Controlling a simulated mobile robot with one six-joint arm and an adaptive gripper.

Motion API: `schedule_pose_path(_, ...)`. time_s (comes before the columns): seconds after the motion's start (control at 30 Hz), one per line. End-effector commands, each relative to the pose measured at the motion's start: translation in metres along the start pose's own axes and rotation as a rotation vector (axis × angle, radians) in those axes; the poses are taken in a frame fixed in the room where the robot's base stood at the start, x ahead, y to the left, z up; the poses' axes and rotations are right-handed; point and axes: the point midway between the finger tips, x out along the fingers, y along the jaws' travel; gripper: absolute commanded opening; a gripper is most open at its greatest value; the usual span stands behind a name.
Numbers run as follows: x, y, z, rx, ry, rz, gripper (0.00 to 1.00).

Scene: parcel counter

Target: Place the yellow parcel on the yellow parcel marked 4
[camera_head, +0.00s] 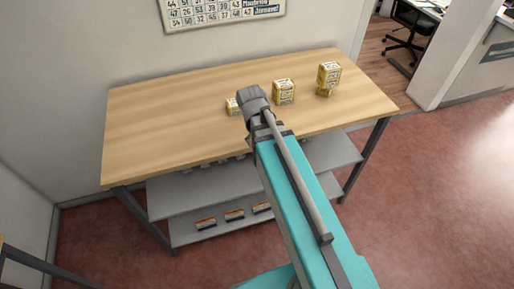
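Several small yellow parcels are on the wooden table. One low yellow parcel (232,107) is at the left, partly hidden by the grey wrist of my arm. A taller yellow parcel or pair of parcels (284,92) stands to the right of my wrist. My gripper's fingers are hidden behind my wrist, near the left parcel. Whether they touch or hold anything does not show.
The wooden table (160,125) is bare at its left and front. Grey shelves (190,192) below it hold several small boxes (234,215). A wall with a number chart (222,10) is behind. An office chair (409,30) stands at the far right.

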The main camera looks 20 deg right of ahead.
Motion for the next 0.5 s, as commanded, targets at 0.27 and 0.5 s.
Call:
schedule_pose_path(0.27, -0.001, -0.029, 0.030, 0.238, 0.029, -0.153, 1.00)
schedule_pose_path(0.5, -0.001, -0.031, 0.030, 0.259, 0.029, -0.166, 1.00)
